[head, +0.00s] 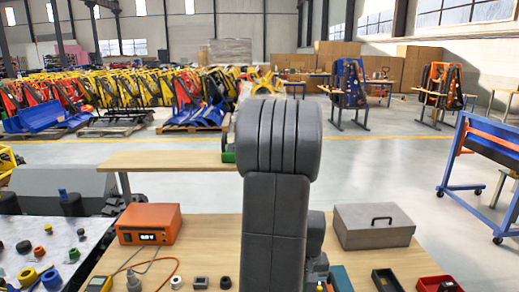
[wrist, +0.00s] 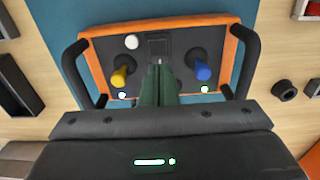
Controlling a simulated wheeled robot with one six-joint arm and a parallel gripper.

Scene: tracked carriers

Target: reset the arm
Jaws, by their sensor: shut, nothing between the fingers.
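My arm (head: 277,180) stands upright in the middle of the head view and hides my gripper there. In the wrist view my gripper (wrist: 160,72) shows its dark green fingers closed together, with nothing between them. They are over a dark control box with an orange rim (wrist: 165,26), between a yellow-tipped stick (wrist: 119,77) and a blue-tipped stick (wrist: 203,72). I cannot tell whether the fingers touch the box. A white round knob (wrist: 132,41) and small lit lamps also show on it.
The box lies on a teal mat (wrist: 65,20) on a wooden table (head: 220,230). An orange device (head: 149,223), a grey case with a handle (head: 374,226), dark trays (head: 387,281) and a red tray (head: 440,283) stand around. Small parts lie at the left.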

